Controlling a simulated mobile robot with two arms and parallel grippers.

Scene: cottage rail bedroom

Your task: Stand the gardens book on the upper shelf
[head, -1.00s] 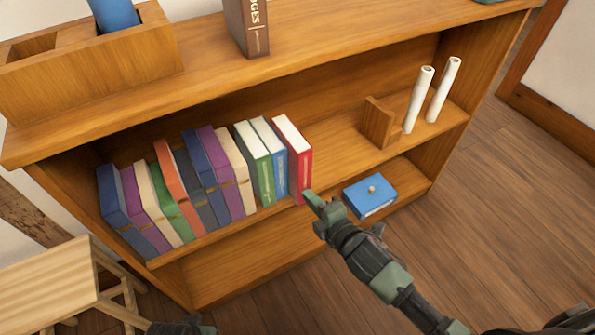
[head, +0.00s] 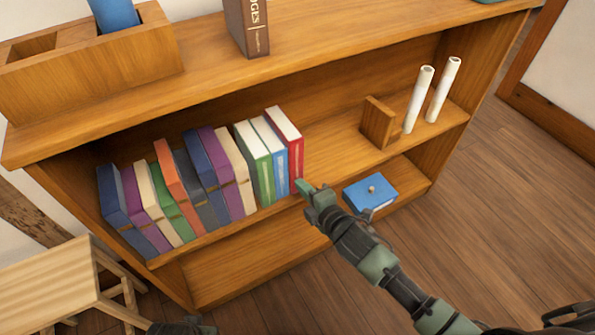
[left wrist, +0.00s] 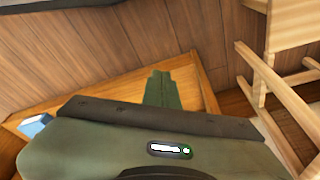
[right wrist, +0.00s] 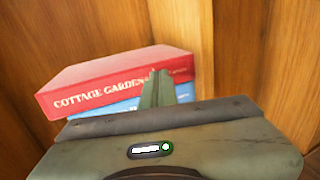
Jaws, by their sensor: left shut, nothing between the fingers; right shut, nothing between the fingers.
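The red gardens book (head: 286,135) stands upright on the upper shelf (head: 335,150), at the right end of the row of books and against a blue book (head: 271,150). In the right wrist view its spine (right wrist: 110,95) reads "COTTAGE GARDEN", the end hidden by my fingers. My right gripper (head: 303,188) is shut and empty at the lower front of the red book; I cannot tell if it touches. My right fingers (right wrist: 158,86) overlap the book in the right wrist view. My left gripper (left wrist: 162,88) is shut and empty, low in front of the bookcase.
Several books lean left of a green book (head: 251,155). A wooden bookend (head: 378,122) and two white rolls (head: 418,98) stand at the shelf's right. A blue box (head: 369,192) sits on the lower shelf. A wooden stool (head: 45,280) stands front left.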

